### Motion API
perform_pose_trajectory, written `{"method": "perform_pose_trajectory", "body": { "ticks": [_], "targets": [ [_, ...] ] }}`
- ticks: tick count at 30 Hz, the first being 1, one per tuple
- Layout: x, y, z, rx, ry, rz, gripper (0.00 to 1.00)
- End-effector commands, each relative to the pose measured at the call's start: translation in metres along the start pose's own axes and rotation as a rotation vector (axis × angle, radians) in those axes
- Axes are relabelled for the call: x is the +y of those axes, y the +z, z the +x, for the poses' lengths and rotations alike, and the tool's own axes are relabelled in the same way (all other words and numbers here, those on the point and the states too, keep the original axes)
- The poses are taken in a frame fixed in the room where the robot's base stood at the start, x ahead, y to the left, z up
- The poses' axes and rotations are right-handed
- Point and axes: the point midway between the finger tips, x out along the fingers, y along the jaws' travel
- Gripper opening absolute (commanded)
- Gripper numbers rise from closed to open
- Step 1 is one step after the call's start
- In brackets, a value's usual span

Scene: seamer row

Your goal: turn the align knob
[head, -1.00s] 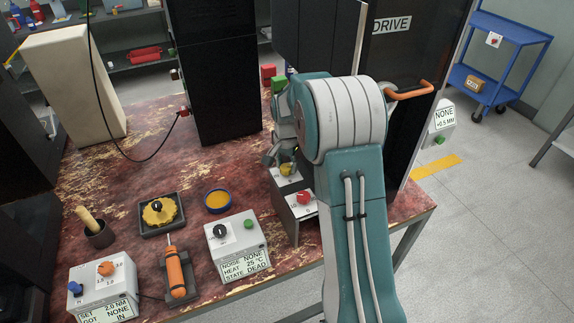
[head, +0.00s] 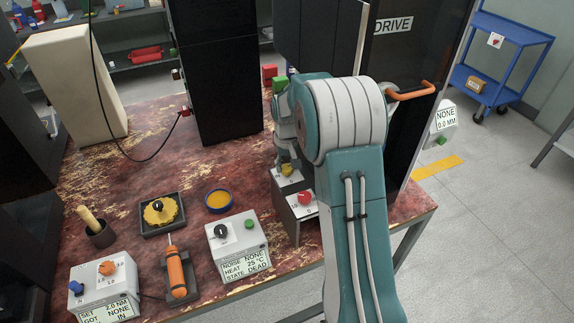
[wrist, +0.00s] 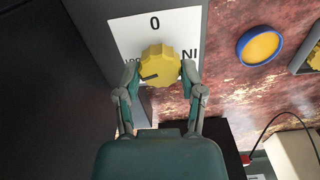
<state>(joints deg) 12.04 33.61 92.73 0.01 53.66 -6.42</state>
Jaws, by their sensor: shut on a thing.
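The yellow knob (wrist: 159,66) sits on a white label plate (wrist: 124,36) in the wrist view. The label shows "0" above the knob and letters at both sides, partly covered by my fingers. A dark mark on the knob points left and slightly down. My gripper (wrist: 160,73) is shut on the knob, one finger on each side. In the head view the knob (head: 287,170) shows below my gripper (head: 285,160), on a grey panel; my arm hides part of it. A display box (head: 444,120) at the right reads "NONE 0.0 MM".
A red knob (head: 305,198) sits just below on the same panel. A blue-rimmed yellow dish (head: 219,201), a white control box (head: 237,247) and an orange tool (head: 176,272) stand to the left. A tall black column (head: 212,75) rises behind.

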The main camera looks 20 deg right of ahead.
Motion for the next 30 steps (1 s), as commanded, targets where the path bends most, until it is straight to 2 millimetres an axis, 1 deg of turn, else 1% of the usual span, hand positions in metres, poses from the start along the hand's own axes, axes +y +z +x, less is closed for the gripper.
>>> {"method": "perform_pose_trajectory", "body": {
  "ticks": [7, 21, 22, 23, 24, 30],
  "targets": [
    [-0.001, -0.0009, 0.0, 0.003, -0.001, -0.063, 0.04],
    [-0.0008, -0.0008, 0.0, 0.003, 0.0, -0.074, 0.04],
    [-0.0008, -0.0007, 0.0, 0.003, 0.0, -0.074, 0.65],
    [-0.0008, -0.0007, 0.0, 0.003, 0.0, -0.074, 0.78],
    [-0.0007, -0.0006, 0.0, 0.002, 0.0, -0.074, 0.85],
    [-0.0003, 0.0001, -0.0004, 0.001, 0.0, -0.073, 0.85]
  ]
}}
